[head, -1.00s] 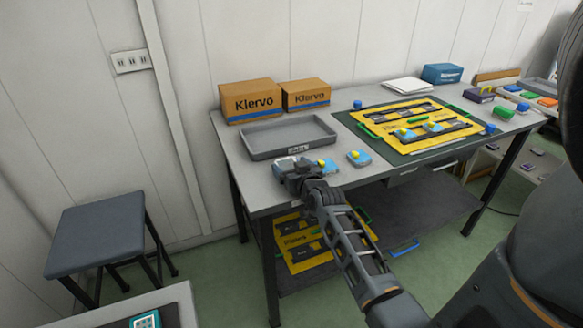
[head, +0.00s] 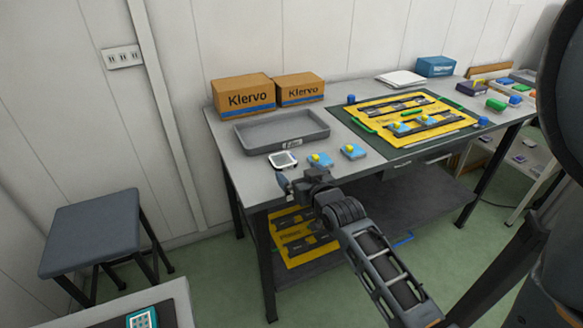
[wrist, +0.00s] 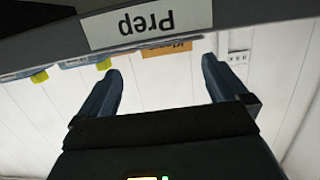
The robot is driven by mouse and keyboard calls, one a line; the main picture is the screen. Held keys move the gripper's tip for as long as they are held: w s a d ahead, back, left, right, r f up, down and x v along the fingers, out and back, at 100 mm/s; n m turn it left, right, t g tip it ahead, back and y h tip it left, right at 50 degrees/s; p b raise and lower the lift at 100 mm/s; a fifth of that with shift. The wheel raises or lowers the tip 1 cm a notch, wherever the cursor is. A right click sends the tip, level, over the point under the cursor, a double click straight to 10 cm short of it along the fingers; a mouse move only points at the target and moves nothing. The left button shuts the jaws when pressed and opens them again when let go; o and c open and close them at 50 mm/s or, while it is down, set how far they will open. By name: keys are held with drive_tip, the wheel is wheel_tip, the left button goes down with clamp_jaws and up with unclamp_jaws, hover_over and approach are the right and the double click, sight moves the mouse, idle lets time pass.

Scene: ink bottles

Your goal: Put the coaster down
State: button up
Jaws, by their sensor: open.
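A small square coaster (head: 283,160), pale with a dark rim, lies flat on the grey table near its front left edge, in front of the tray. My gripper (head: 285,184) is just in front of the table edge, apart from the coaster. In the wrist view my gripper (wrist: 160,72) shows two spread fingers with nothing between them. I cannot make out the coaster in the wrist view.
A grey tray (head: 240,142) and two Klervo boxes (head: 243,96) (head: 299,90) stand behind. Two blue items with yellow tops (head: 319,160) (head: 352,151) lie right of the coaster. A yellow board (head: 440,109) is farther right. A stool (head: 90,230) stands left.

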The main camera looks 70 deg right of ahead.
drive_tip(key=shift+v, duration=1.5)
